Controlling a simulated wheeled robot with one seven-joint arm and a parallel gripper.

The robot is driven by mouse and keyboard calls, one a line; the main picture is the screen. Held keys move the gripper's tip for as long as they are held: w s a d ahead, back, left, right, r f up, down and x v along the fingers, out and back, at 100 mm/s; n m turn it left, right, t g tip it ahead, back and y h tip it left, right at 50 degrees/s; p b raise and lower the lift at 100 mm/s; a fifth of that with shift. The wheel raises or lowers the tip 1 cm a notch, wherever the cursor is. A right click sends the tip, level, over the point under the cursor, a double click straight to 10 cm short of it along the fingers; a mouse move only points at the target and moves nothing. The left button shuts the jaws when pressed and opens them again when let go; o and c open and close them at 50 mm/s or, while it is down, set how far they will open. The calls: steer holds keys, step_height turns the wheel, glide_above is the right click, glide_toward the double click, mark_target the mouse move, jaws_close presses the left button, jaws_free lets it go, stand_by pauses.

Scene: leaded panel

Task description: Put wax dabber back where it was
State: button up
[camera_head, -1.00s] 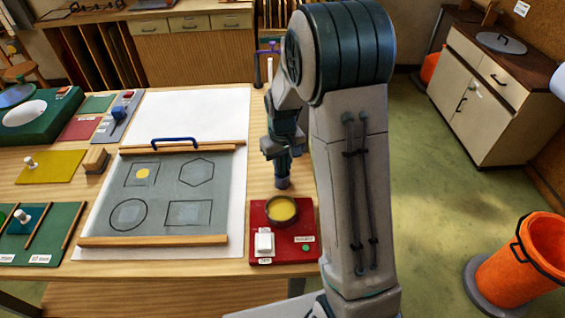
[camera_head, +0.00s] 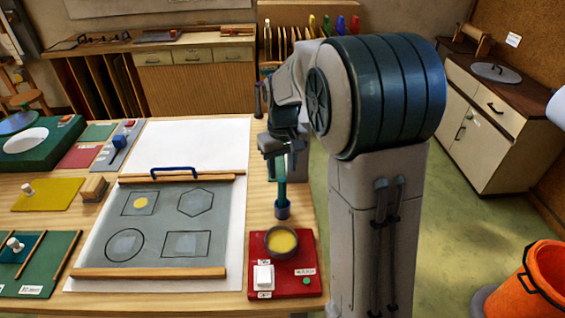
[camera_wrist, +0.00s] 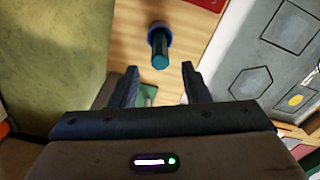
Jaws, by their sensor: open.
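The wax dabber (camera_head: 282,192) appears to be the upright teal cylinder with a dark blue round cup or collar (camera_head: 282,210) at its foot. It stands on the wooden table, just behind the red warmer plate. In the wrist view the dabber (camera_wrist: 159,48) is seen from above, ringed by the blue cup. My gripper (camera_head: 281,158) is open above it. In the wrist view its two fingers (camera_wrist: 160,80) are apart with nothing between them, and the dabber lies past their tips. How deep it sits in the cup is hidden.
The pot of yellow wax (camera_head: 281,243) stands on the red plate (camera_head: 312,262) with a white switch. The grey leaded panel (camera_head: 165,225) with its wooden strips lies to the left. Bare tabletop surrounds the dabber. An orange bin (camera_head: 540,285) stands on the floor at right.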

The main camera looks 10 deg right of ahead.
steer(key=shift+r, duration=0.85)
steer(key=s+r+m+t, duration=0.1)
steer(key=s+r+t, duration=0.1)
steer(key=s, duration=0.9)
steer(key=s+r+m+t, duration=0.1)
steer(key=s+r, duration=0.1)
steer(key=s, duration=0.9)
steer(key=shift+r+t, duration=0.15)
steer(key=shift+t, duration=0.25)
